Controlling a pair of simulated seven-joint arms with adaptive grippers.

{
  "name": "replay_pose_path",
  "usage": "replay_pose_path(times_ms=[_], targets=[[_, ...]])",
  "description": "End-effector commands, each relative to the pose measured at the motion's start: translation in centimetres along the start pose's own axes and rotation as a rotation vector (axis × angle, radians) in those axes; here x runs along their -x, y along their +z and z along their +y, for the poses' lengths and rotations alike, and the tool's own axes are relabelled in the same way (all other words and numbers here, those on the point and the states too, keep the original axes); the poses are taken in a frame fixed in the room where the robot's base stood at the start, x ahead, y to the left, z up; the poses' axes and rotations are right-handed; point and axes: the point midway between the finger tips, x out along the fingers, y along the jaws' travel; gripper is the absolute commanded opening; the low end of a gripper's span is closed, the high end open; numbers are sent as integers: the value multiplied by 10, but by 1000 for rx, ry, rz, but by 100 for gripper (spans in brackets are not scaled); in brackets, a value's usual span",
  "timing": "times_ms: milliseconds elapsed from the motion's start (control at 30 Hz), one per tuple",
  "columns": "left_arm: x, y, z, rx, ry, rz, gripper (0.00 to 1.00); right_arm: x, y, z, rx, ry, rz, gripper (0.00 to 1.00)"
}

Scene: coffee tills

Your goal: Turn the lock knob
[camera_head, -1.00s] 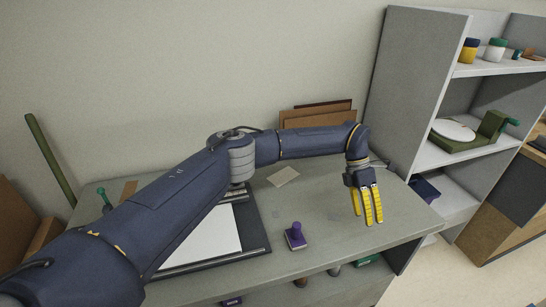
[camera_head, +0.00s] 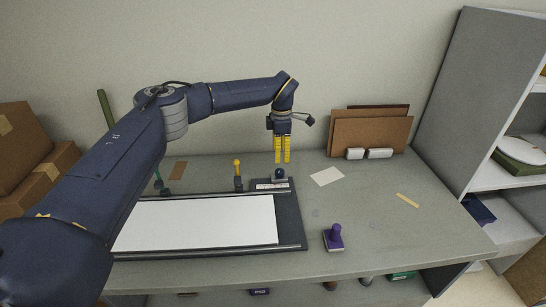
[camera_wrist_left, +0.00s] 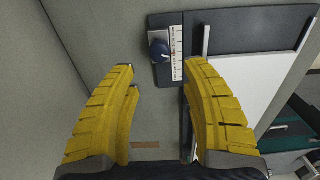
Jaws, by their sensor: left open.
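The lock knob (camera_head: 279,174) is a small dark blue knob at the back right corner of the dark board (camera_head: 290,220), next to a printed scale strip. It also shows in the left wrist view (camera_wrist_left: 159,48), top centre, with a white pointer mark. My left gripper (camera_head: 282,160) has yellow fingers pointing down above the knob. In the left wrist view its fingers (camera_wrist_left: 160,80) are spread apart and empty, and the knob lies ahead between them, apart from both. My right gripper is not in view.
A white sheet (camera_head: 200,222) lies on the board. A yellow-topped lever (camera_head: 238,172) stands left of the knob. A purple stamp (camera_head: 334,238) and a paper slip (camera_head: 327,177) lie to the right. Brown panels (camera_head: 370,132) lean on the wall. The table's right part is mostly free.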

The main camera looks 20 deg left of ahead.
Motion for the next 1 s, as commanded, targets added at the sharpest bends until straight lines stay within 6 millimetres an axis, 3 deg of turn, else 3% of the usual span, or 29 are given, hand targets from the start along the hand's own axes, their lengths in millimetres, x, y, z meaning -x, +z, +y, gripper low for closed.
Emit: replay_pose_path(times_ms=[267, 800, 867, 1000], targets=[[-21, -1, 0, 0, -1, 1, 47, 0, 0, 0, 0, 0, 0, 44], [-89, -2, 0, 2, -1, 1, 47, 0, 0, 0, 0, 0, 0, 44], [-89, -1, 1, 2, 1, -1, 47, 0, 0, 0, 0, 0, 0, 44], [-89, -1, 1, 2, 1, 0, 31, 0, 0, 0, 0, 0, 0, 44]])
